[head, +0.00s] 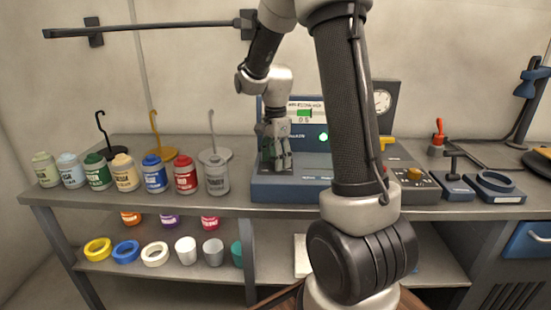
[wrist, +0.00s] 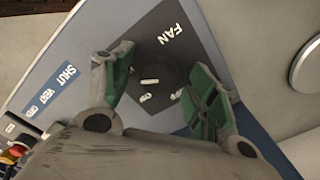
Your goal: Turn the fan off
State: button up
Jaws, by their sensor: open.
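The fan knob (wrist: 152,73) is a dark round dial with a white mark, on a black plate (wrist: 172,52) lettered FAN in the wrist view. My gripper (wrist: 165,82) is open, one finger on each side of the knob, with nothing held. I cannot tell whether the fingers touch it. In the head view my gripper (head: 275,150) points down over the left part of the blue console (head: 290,190) and hides the knob there. A green lamp (head: 323,136) glows on the console.
Several paint jars (head: 122,170) stand left of the console. In the wrist view, a SHUT VENT label (wrist: 62,80) and a red button (wrist: 17,150) lie at the left.

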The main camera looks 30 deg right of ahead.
jog(key=shift+c, duration=0.2)
jog(key=c, duration=1)
jog(key=shift+n, duration=0.4)
jog(key=n, duration=0.3)
jog(key=shift+n, duration=0.4)
jog(key=n, duration=0.5)
jog(key=shift+n, duration=0.3)
jog(key=n, duration=1.3)
jog(key=shift+n, duration=0.4)
